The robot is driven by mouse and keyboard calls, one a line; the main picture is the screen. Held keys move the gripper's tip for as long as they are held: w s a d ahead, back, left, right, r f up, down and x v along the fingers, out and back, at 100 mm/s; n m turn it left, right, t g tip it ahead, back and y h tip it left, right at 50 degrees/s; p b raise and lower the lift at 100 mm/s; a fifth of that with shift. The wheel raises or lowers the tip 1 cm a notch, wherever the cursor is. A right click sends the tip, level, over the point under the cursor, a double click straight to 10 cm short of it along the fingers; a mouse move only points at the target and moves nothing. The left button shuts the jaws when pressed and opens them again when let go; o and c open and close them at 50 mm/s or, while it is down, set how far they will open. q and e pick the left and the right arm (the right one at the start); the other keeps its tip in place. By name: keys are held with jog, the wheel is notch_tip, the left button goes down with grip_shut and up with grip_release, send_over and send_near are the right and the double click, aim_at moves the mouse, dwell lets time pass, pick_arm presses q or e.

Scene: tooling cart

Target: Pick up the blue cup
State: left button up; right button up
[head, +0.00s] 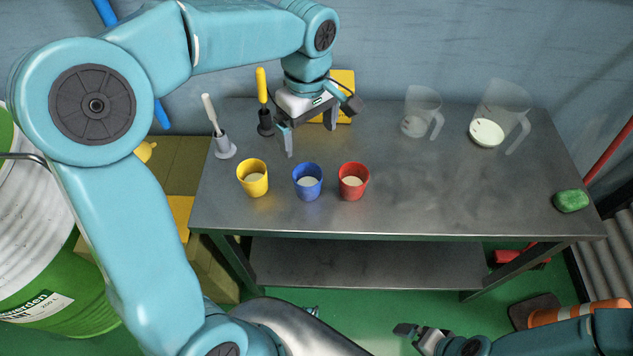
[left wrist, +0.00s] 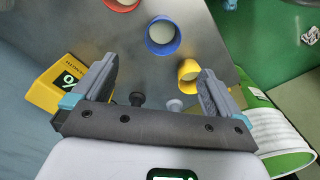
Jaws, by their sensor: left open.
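The blue cup (head: 308,190) stands upright on the metal cart top (head: 400,185), between a yellow cup (head: 253,185) on its left and a red cup (head: 353,188) on its right. It has pale contents. My left gripper (head: 311,141) is open and empty, above the cart and behind the blue cup. In the left wrist view the blue cup (left wrist: 162,50) lies beyond the open fingers (left wrist: 160,85), and the yellow cup (left wrist: 187,88) is close to one fingertip. My right gripper (head: 421,338) is low at the bottom right, away from the cups; its jaw opening is unclear.
A white-handled tool (head: 211,115) and a yellow-handled tool (head: 262,85) stand in holders at the back left. A yellow object (head: 345,85) is behind my left gripper. Two clear jugs (head: 421,112) (head: 500,105) stand at the back right.

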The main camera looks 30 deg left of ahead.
pick_arm(q)
send_near(308, 182)
jog(key=s, duration=0.1)
jog(key=s+d, duration=0.1)
jog(key=shift+s+d+b, duration=0.15)
jog(key=shift+s+b, duration=0.15)
jog(key=shift+b, duration=0.05)
jog(key=shift+w+f, duration=0.15)
jog(key=shift+f, duration=0.45)
notch_tip(308, 182, down, 4)
jog(key=shift+r, duration=0.1)
jog(key=shift+f, duration=0.6)
jog(key=c, duration=1.1)
